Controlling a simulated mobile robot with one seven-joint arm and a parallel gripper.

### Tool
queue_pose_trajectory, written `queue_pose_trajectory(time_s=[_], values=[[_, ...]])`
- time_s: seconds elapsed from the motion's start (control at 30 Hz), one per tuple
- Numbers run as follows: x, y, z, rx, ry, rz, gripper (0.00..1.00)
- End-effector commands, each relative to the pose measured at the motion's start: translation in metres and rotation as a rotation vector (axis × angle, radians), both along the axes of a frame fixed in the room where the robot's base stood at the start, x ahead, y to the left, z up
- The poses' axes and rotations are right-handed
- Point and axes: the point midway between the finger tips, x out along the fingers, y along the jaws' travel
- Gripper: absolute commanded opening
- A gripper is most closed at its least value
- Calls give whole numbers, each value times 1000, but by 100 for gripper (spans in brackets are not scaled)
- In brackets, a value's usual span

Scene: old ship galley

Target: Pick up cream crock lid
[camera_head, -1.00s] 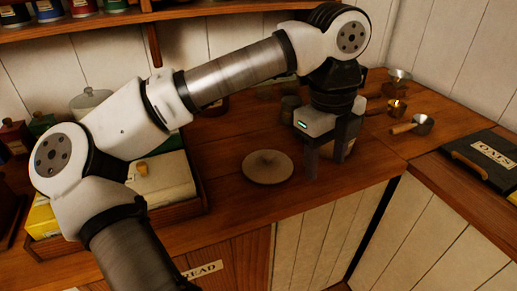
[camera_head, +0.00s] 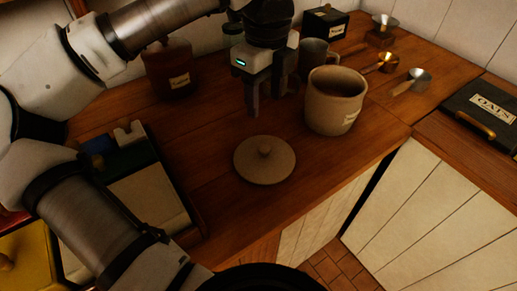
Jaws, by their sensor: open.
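The cream crock lid (camera_head: 264,161) is a round, flat disc with a small knob in its middle. It lies knob up on the wooden counter (camera_head: 215,200). A cream crock (camera_head: 334,101) with a label stands open, right of the lid and behind it. My gripper (camera_head: 266,100) is open and points down, above and behind the lid and left of the crock. It is apart from the lid, with nothing seen between its fingers.
A grey mug (camera_head: 314,58) and a dark labelled box (camera_head: 325,22) stand behind the crock. Metal scoops (camera_head: 415,79) lie to the right. A brown canister (camera_head: 170,69) stands back left, and a tray (camera_head: 177,178) is at left. Counter around the lid is clear.

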Motion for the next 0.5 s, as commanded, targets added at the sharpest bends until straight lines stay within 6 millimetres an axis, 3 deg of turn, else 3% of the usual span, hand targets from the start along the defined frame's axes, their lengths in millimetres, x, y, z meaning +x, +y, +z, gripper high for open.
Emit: queue_pose_trajectory(time_s=[0.3, 0.5], values=[[-1, 0, -59, -3, 4, -1, 50], [0, 0, -75, -2, 2, 0, 50]])
